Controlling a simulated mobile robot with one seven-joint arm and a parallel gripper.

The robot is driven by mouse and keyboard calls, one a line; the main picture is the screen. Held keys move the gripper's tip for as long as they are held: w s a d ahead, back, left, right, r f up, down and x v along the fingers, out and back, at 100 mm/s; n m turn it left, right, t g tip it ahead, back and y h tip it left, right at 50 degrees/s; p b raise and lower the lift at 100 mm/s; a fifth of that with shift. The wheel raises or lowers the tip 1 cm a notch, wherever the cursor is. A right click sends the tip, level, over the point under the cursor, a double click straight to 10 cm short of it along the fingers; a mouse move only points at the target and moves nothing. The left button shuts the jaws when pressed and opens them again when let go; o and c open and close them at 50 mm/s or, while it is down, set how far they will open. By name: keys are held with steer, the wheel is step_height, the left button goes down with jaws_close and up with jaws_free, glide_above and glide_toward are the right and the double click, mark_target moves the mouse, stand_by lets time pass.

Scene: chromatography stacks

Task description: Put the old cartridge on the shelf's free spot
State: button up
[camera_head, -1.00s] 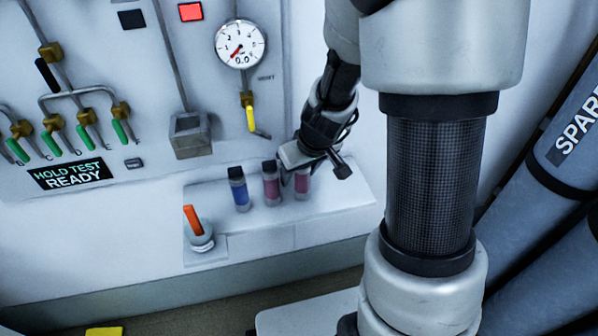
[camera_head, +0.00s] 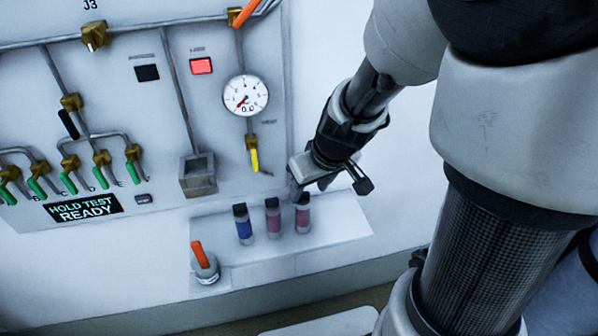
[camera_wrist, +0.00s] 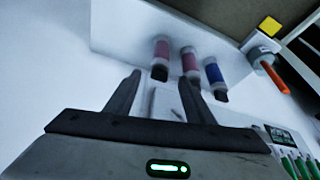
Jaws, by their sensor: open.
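Three dark-capped cartridges stand upright in a row on the white shelf (camera_head: 340,228). The left one is blue (camera_head: 243,224), the middle one is pink (camera_head: 273,218), and the right one is also pink (camera_head: 302,214). Nothing readable marks which is the old cartridge.
An orange-handled valve (camera_head: 204,264) stands at the shelf's left front. A grey box-like holder (camera_head: 198,174) is on the panel above. A gauge (camera_head: 245,95), a yellow-handled valve (camera_head: 254,158) and green-handled valves are on the panel. The shelf's right end is clear.

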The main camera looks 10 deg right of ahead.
steer(key=s+a+r+m+t+h, duration=0.1)
steer(key=s+r+m, duration=0.2)
steer(key=s+r, duration=1.1)
steer(key=shift+v, duration=1.05)
steer(key=shift+w+a, duration=0.1)
steer(key=shift+w, duration=0.05)
